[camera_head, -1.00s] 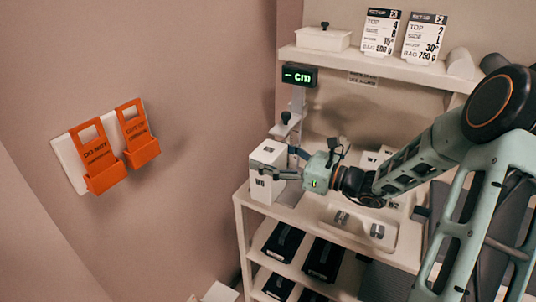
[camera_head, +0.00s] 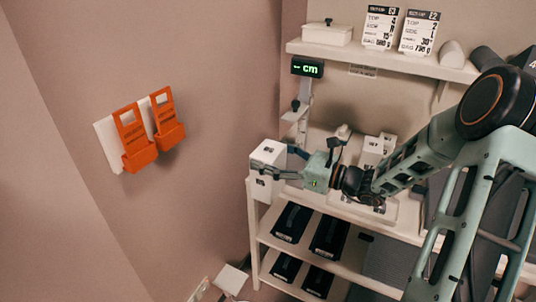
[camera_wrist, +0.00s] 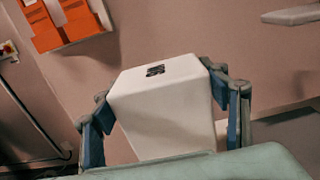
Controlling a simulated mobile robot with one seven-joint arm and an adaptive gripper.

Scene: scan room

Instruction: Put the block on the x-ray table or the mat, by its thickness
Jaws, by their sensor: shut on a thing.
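My gripper (camera_head: 272,168) is shut on a white block (camera_head: 262,187) with dark print, too blurred to read in the head view. The block is held at the left front corner of the white shelf unit. In the wrist view the block (camera_wrist: 165,118) fills the middle, with one blue-padded finger on each side and a dark mark on its top end. I cannot make out the x-ray table or the mat with certainty.
A gauge with a green "cm" display (camera_head: 307,68) stands behind the block. Other white blocks (camera_head: 373,151) stand on the shelf unit (camera_head: 256,225), with black cases (camera_head: 291,222) below. Orange holders (camera_head: 135,138) hang on the left wall. Setup cards (camera_head: 418,33) stand on the upper shelf.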

